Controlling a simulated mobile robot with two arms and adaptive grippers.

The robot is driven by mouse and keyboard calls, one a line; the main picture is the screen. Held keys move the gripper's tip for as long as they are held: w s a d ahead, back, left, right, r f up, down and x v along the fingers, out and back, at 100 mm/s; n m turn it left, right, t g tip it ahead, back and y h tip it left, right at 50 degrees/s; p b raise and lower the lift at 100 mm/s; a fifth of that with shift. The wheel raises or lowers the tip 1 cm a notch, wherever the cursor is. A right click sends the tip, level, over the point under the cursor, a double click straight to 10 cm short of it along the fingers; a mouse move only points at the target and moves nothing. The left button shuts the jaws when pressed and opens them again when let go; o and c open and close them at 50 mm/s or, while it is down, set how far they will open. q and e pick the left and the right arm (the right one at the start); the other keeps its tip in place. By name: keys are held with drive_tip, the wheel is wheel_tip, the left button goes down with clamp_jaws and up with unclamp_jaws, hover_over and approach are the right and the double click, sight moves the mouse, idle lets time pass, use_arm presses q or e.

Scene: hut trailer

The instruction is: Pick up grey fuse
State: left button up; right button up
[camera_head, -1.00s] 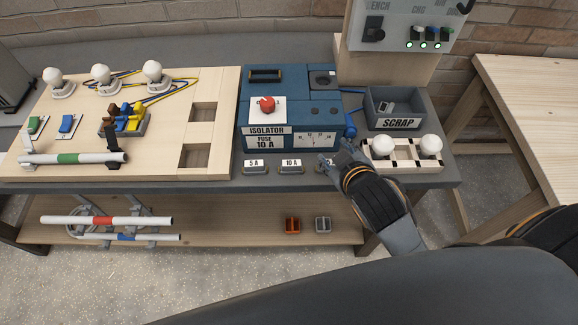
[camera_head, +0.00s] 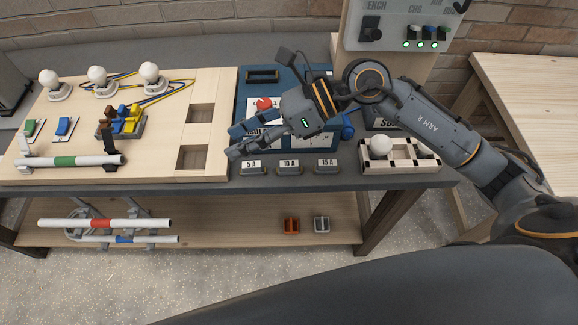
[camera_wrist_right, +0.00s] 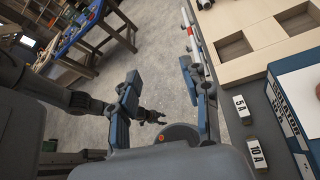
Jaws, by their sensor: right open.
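The grey fuse cannot be made out there. A dark, small gripper-like shape (camera_wrist_right: 150,116) in that view may be my left gripper; its jaws are unclear.
Blocks labelled 5 A (camera_head: 251,168), 10 A (camera_head: 289,168) and 15 A (camera_head: 326,167) stand along the bench's front edge. White tubes (camera_head: 104,224) lie at the shelf's left. The bench top (camera_head: 215,186) overhangs the shelf (camera_head: 255,232). My right arm partly hides the scrap box.

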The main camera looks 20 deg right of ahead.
drive_tip(key=w+d+f+n+h, duration=0.2)
drive_tip(key=d+f+h, duration=0.3)
drive_tip(key=d, duration=0.3)
drive_tip(key=h, duration=0.4)
approach(290, 164)
drive_tip(key=p+x, duration=0.1)
drive_tip(key=x, duration=0.1)
drive_tip(key=p+x, duration=0.1)
drive_tip(key=x, duration=0.1)
drive_tip(key=shift+w+f, duration=0.25)
drive_tip(key=shift+f, duration=0.15)
drive_tip(key=p+x, duration=0.1)
drive_tip(key=x, duration=0.1)
drive_tip(key=p+x, duration=0.2)
drive_tip(key=shift+s+a+f, duration=0.15)
drive_tip(key=shift+a+f, duration=0.15)
drive_tip(key=shift+a, duration=0.05)
drive_tip(key=shift+a+f, duration=0.1)
drive_tip(key=shift+f, duration=0.2)
drive_tip(key=c, duration=0.9)
